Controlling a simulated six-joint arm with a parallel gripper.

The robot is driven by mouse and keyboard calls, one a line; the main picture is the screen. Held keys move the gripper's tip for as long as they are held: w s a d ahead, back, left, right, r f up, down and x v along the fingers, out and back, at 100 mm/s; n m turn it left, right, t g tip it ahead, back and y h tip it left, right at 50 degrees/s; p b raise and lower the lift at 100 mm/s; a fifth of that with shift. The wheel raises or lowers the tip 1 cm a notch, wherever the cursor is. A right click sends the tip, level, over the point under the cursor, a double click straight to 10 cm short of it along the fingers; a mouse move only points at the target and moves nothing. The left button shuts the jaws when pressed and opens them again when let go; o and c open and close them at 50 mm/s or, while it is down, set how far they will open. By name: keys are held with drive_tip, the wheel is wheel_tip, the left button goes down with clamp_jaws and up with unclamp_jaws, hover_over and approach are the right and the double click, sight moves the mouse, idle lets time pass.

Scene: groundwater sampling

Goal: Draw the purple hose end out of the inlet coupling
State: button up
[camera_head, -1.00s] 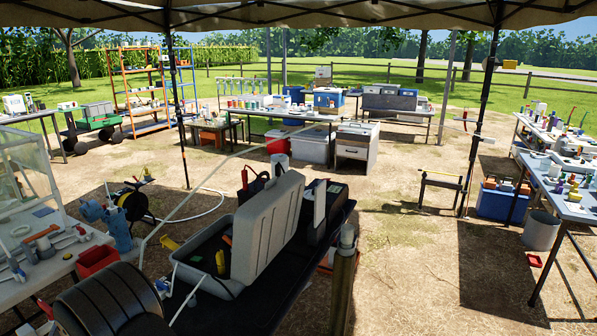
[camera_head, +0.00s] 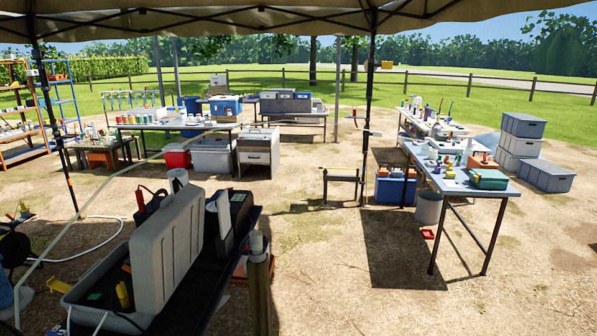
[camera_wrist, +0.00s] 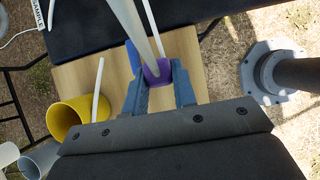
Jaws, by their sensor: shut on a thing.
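In the wrist view, my gripper (camera_wrist: 155,66) has its two blue-grey fingers on either side of a purple hose end (camera_wrist: 158,74) and is shut on it. A pale hose runs from the purple piece toward the top of the view. A wooden-looking board (camera_wrist: 200,45) lies below the fingers. I cannot make out the inlet coupling, and the view does not show whether the purple end is still seated in anything. My gripper does not show in the head view.
In the wrist view, a yellow cylinder (camera_wrist: 62,122) lies at left and a grey flanged post (camera_wrist: 262,70) stands at right.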

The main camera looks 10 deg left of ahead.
drive_tip(key=shift+r, duration=2.35)
drive_tip(key=shift+w+a+r, duration=0.15)
drive_tip(key=shift+w+r, duration=0.05)
drive_tip(key=shift+w, duration=0.15)
drive_tip(key=w+a+r+m+g, duration=0.3)
drive_tip(key=w+a+r+g, duration=0.25)
drive_tip(key=w, duration=0.25)
drive_tip(key=w+f+m+g+y, duration=0.1)
drive_tip(key=w+f+m+y, duration=0.1)
drive_tip(key=f+m+y, duration=0.1)
drive_tip(key=w+f+m+g+y, duration=0.2)
drive_tip(key=w+f+m+y, duration=0.1)
drive_tip(key=f+y, duration=0.1)
drive_tip(key=w+f+m+g+y, duration=0.2)
drive_tip(key=w+f+m+y, duration=0.1)
drive_tip(key=f+m, duration=0.1)
drive_tip(key=shift+w+d+f+y, duration=0.15)
drive_tip(key=shift+f+y, duration=0.25)
drive_tip(key=shift+f, duration=0.3)
drive_tip(key=shift+w+f, duration=0.15)
drive_tip(key=shift+w, duration=0.05)
drive_tip(key=shift+f, duration=2.4)
drive_tip(key=shift+f, duration=0.35)
